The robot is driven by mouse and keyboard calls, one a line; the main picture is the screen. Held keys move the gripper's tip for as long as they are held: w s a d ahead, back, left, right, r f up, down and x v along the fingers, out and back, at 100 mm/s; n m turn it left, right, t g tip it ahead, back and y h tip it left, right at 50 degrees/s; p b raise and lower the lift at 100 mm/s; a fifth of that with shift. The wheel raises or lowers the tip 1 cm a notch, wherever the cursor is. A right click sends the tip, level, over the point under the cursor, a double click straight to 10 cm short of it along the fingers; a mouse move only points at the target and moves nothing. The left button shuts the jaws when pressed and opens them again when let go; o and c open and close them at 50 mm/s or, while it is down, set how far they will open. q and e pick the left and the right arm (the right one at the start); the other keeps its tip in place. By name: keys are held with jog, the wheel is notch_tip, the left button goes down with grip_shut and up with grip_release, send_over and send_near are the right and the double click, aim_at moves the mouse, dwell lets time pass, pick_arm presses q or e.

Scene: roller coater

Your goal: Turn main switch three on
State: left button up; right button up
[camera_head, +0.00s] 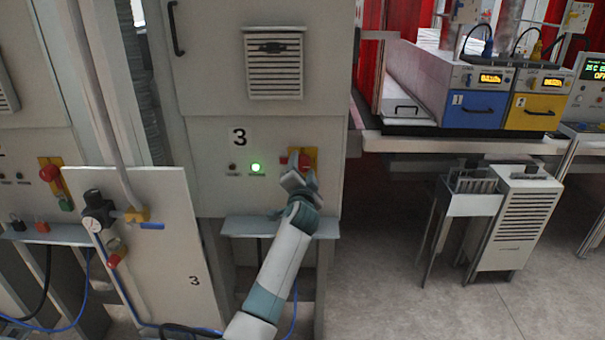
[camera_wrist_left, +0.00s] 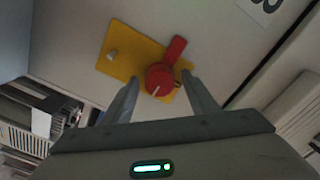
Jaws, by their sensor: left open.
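The main switch three is a red rotary knob on a yellow plate (camera_head: 311,154) on the cabinet front marked 3 (camera_head: 240,137). In the left wrist view the red knob (camera_wrist_left: 160,79) shows with its red handle (camera_wrist_left: 175,49) pointing up and to the right across the plate. My left gripper (camera_head: 299,178) is at the switch and hides part of it. In the left wrist view the left gripper (camera_wrist_left: 159,86) is open, with one finger on each side of the knob. I cannot tell whether the fingers touch it. My right gripper is not in view.
A green lamp (camera_head: 255,168) is lit left of the switch, beside a dark lamp (camera_head: 232,167). A narrow shelf (camera_head: 258,227) juts out below. A panel with a gauge and valve (camera_head: 165,250) stands to the left. Floor (camera_head: 385,260) is clear at right, before a small white cabinet (camera_head: 520,215).

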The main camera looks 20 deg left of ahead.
pick_arm(q)
jog(key=shift+s, duration=0.1)
jog(key=b+v, duration=0.5)
jog(key=v, duration=1.2)
jog(key=shift+s, duration=0.1)
